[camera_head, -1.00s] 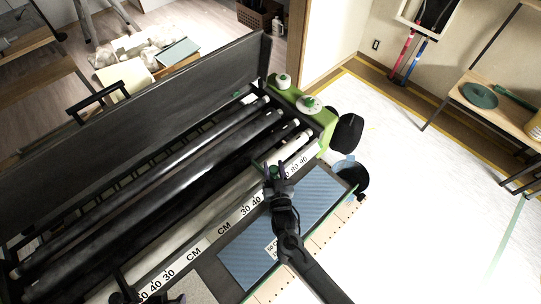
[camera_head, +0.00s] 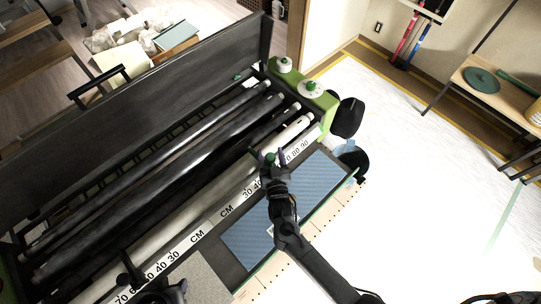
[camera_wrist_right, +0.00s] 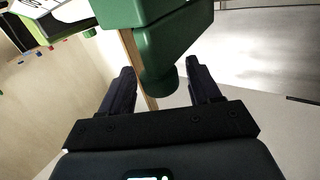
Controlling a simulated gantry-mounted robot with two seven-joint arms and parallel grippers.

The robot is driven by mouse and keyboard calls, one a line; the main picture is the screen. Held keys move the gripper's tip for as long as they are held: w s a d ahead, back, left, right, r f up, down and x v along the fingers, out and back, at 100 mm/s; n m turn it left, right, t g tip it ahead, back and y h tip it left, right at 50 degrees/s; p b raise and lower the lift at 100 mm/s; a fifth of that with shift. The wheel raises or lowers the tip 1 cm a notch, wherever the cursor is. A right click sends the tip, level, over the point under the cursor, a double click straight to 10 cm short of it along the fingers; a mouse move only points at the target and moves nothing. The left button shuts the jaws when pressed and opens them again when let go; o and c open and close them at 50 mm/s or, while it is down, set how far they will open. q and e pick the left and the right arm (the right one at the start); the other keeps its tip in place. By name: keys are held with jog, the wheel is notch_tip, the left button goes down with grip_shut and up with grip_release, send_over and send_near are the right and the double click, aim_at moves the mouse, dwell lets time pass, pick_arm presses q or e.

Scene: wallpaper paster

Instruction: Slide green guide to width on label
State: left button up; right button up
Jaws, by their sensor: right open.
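The green guide (camera_wrist_right: 182,35) fills the top of the right wrist view, with a rounded green knob (camera_wrist_right: 159,85) hanging below it. My right gripper (camera_wrist_right: 160,78) is open, its two dark fingers on either side of the knob with gaps showing. In the head view the right gripper (camera_head: 268,156) is at the machine's white ruler strip, with a small green piece of the guide (camera_head: 270,158) between its fingers. A white label (camera_head: 270,229) on the blue wallpaper (camera_head: 246,240) is mostly hidden by my right arm. My left gripper (camera_head: 160,290) seems to be the dark shape at the bottom edge, unclear.
The ruler strip (camera_head: 197,237) has printed numbers and CM marks. Long dark rollers (camera_head: 160,170) lie behind it. Green end housing with knobs (camera_head: 311,88) stands at the right end. A black bucket (camera_head: 354,162) stands beside the machine. White floor at right is open.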

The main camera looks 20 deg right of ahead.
jog(key=v, duration=1)
jog(key=shift+s+b, duration=0.4)
jog(key=s+d+r+n+g+y, duration=0.2)
jog(key=s+d+g, duration=0.2)
jog(key=s+g, duration=0.4)
jog(key=s+d+r+n+g+y, duration=0.2)
jog(key=s+d+n+g, duration=0.15)
jog(key=s+g, duration=0.45)
notch_tip(320, 180, up, 15)
jog(key=s+t+p, duration=0.1)
jog(key=t+p, duration=0.1)
jog(key=p, duration=1.3)
jog(key=shift+s+r+m, duration=0.2)
jog(key=shift+s+m, duration=0.15)
jog(key=shift+s, duration=0.05)
